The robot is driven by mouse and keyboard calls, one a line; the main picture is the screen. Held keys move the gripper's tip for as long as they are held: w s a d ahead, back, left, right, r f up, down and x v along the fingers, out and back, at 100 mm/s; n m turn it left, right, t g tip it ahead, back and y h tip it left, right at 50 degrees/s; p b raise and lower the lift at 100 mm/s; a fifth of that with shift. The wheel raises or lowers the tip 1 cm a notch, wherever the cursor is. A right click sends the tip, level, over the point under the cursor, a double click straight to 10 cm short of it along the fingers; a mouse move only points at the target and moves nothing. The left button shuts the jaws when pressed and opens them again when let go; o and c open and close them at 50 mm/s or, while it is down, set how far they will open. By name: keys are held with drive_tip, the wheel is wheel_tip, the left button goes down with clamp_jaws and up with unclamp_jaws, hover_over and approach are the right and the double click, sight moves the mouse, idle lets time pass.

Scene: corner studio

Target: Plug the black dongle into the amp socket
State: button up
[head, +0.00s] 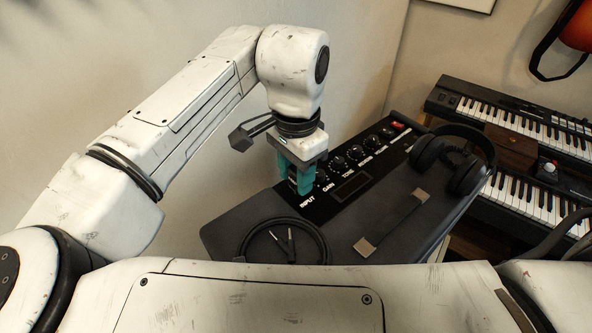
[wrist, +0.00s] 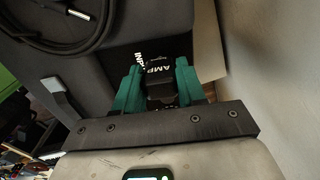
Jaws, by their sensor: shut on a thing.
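My gripper (head: 300,183) has teal fingers and points down at the INPUT end of the amp's (head: 393,221) black control panel. In the wrist view my gripper (wrist: 158,84) is shut on the black dongle (wrist: 160,92), a small dark block between the fingers. White "AMP" lettering shows between the fingertips, beside the partly covered INPUT label. The amp socket is hidden under the dongle and fingers, so I cannot tell whether the dongle's plug is in it or just above it.
A coiled black cable (head: 247,240) lies on the amp's near left part. A dark strap handle (head: 392,222) crosses its top. Black headphones (head: 455,165) rest at its right end. Keyboards (head: 520,118) stand further right. The wall is close behind the amp.

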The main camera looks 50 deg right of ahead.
drive_tip(key=shift+f, duration=0.15)
drive_tip(key=o, duration=1.1)
wheel_tip(320, 180, up, 11)
drive_tip(key=shift+f+b, duration=0.1)
drive_tip(key=shift+b, duration=0.2)
